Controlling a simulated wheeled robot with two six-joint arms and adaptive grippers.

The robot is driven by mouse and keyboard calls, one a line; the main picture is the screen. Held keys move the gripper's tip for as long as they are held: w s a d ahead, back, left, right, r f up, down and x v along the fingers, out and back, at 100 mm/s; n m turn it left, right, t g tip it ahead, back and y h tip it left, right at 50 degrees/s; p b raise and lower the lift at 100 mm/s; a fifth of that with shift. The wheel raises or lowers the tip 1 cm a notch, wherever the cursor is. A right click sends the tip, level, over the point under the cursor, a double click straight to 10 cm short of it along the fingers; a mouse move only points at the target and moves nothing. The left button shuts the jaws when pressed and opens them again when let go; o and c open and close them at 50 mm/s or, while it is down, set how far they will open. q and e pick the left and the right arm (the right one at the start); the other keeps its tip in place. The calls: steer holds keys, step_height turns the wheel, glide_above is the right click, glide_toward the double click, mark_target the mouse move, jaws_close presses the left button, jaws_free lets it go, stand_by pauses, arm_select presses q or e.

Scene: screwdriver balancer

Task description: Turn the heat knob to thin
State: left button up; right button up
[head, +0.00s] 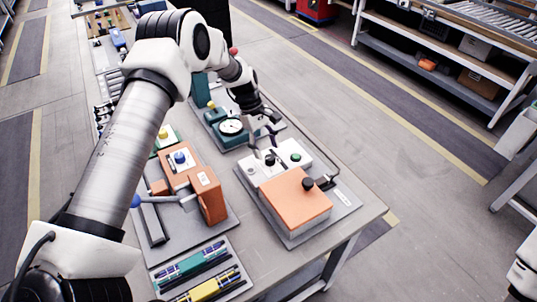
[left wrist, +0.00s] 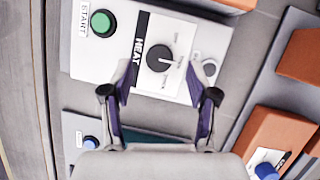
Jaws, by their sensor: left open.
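The heat knob (left wrist: 160,58) is a black round knob on a white control panel (left wrist: 205,38), beside a black HEAT label (left wrist: 138,52). Its white pointer mark faces right in the left wrist view; the small lettering around it is too blurred to read. The knob also shows in the head view (head: 270,159), partly beside my fingers. My left gripper (left wrist: 160,84) is open and empty, its two fingertips apart on either side of the knob's lower side in the wrist picture. In the head view my left gripper (head: 263,140) hangs just over the panel. My right gripper is out of view.
A green START button (left wrist: 103,22) sits on the same panel. An orange-topped box (head: 295,198) with a black knob stands in front. A round gauge (head: 231,127) on a teal unit is behind, and an orange press-like fixture (head: 208,197) is to the left.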

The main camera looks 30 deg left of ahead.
arm_select(q)
steer(key=v, duration=0.8)
steer(key=shift+r, duration=0.25)
steer(key=shift+a, duration=0.1)
